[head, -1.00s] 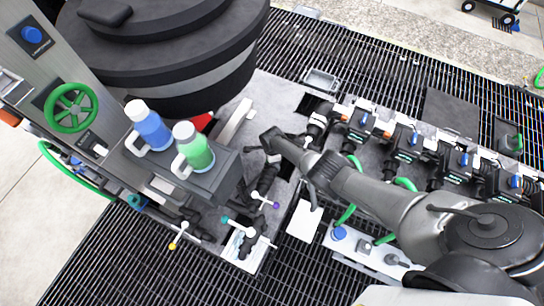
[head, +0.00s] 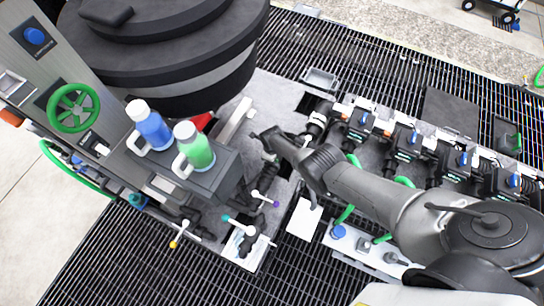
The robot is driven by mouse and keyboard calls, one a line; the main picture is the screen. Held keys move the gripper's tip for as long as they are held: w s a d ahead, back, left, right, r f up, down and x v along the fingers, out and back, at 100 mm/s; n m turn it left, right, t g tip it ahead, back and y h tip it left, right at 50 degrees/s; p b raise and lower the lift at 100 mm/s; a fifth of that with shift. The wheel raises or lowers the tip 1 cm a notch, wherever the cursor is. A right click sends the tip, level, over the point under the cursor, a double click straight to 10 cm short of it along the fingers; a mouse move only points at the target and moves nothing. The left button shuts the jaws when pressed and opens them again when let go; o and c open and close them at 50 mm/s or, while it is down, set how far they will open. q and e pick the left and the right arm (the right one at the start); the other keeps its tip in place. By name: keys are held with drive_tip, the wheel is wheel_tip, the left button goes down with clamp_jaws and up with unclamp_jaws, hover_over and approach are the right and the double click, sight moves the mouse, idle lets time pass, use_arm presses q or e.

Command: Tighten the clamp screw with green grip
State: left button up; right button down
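Small clamp screws with crossbar handles and coloured tips stand by the grating, low in the head view. One handle has a teal-green tip (head: 226,218), one a purple tip (head: 276,204) and one a yellow tip (head: 173,245). No other green grip shows clearly; the area under my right arm is hidden. My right gripper (head: 266,138) is above the dark pipework, up and right of these handles and apart from them. Its fingers are dark and small, so I cannot tell if they are open. My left gripper is not in view.
A grey column with a green handwheel (head: 73,107) and a shelf (head: 220,168) holding blue (head: 152,130) and green (head: 194,148) bottles stands left. A large black tank (head: 165,60) is behind. Valves with blue knobs (head: 408,137) line the right. Dark grating (head: 120,255) lies in front.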

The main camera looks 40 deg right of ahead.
drive_tip(key=shift+r, duration=0.1)
idle(0.4)
drive_tip(key=c, duration=1.1)
unclamp_jaws()
wheel_tip(320, 180, up, 14)
drive_tip(key=p, duration=1.1)
drive_tip(key=shift+f, duration=0.2)
